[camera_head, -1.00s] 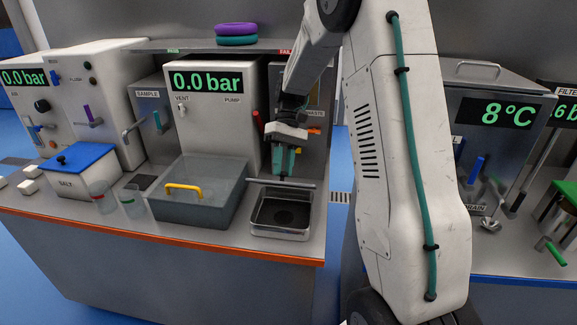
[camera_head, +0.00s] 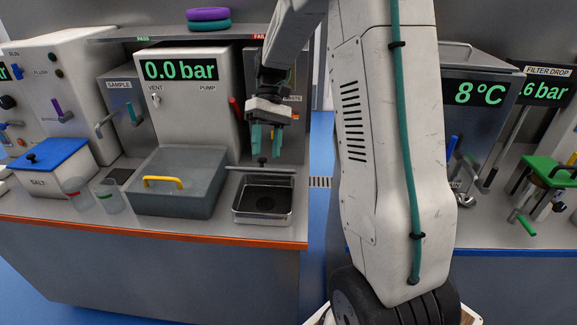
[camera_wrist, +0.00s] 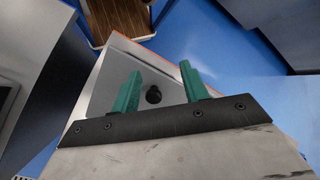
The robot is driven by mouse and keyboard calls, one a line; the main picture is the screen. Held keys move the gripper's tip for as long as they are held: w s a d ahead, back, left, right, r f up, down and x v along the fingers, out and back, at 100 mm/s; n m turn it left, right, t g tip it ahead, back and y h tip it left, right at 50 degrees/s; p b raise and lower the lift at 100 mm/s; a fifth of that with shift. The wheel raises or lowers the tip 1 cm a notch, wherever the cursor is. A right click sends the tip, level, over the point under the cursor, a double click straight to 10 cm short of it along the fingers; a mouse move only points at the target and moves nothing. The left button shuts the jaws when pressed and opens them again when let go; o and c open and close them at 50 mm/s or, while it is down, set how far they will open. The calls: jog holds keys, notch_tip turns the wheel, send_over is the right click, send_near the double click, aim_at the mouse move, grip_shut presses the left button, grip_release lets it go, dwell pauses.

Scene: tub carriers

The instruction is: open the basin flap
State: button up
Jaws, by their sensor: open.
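The grey basin (camera_head: 180,205) stands on the counter, left of the steel sink. My gripper (camera_head: 265,155) is open and empty, fingers pointing down, right of and behind the basin. In the wrist view, a black knob (camera_wrist: 153,95) shows between my two green fingers (camera_wrist: 160,75). The basin and handle are not seen there.
A steel sink (camera_head: 262,215) with a bar (camera_head: 258,169) across its back is right of the basin. Two clear cups (camera_head: 106,196) and a blue-lidded salt box (camera_head: 55,165) stand left. The pump cabinet (camera_head: 185,110) rises behind. The orange-edged counter front (camera_head: 150,232) is mostly clear.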

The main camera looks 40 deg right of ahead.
jog(key=s+a+r, duration=0.1)
jog(key=s+a, duration=0.1)
jog(key=s, duration=1)
jog(key=shift+s+a, duration=0.2)
jog(key=shift+a, duration=0.15)
jog(key=shift+r, duration=0.1)
